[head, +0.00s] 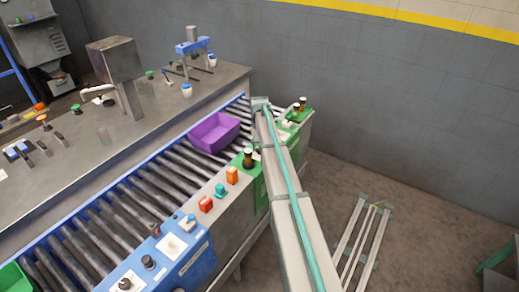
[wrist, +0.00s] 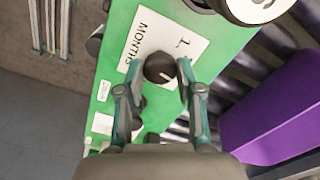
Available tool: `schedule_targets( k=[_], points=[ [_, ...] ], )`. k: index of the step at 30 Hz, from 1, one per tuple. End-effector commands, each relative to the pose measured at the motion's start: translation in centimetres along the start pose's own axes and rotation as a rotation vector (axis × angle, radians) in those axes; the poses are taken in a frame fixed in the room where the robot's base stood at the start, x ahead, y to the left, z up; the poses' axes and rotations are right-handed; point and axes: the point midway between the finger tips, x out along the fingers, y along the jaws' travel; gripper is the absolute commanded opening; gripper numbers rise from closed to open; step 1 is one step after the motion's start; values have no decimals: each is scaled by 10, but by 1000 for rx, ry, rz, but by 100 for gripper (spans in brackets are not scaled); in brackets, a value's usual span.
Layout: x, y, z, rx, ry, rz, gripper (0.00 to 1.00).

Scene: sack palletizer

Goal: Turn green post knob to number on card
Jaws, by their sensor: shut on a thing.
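The green post (wrist: 118,45) fills the middle of the wrist view, and part of its top shows in the head view (head: 255,183). A dark round knob (wrist: 158,68) stands on it. My gripper (wrist: 157,76) has its two fingers on either side of the knob, shut on it. A white plate (wrist: 182,38) with "MONTHS" and a "1" lies beside and under the knob; the knob and fingers cover part of its print. A second white label (wrist: 103,124) is partly hidden by the left finger. In the head view my arm hides the gripper.
A purple bin (head: 214,132) sits on the roller conveyor (head: 150,197) beside the green post. A blue panel (head: 180,255) with knobs and red and orange blocks (head: 206,204) line the conveyor's near edge. A round white-rimmed object (wrist: 252,8) is close above right of the knob.

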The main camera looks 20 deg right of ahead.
Motion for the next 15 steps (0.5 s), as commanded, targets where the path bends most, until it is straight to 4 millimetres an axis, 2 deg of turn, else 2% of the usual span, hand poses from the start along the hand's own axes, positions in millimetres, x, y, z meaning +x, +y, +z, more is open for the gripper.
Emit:
schedule_targets(
  k=[15],
  points=[
    [1, 0, 0, -412, 0, 0, 2]
  ],
)
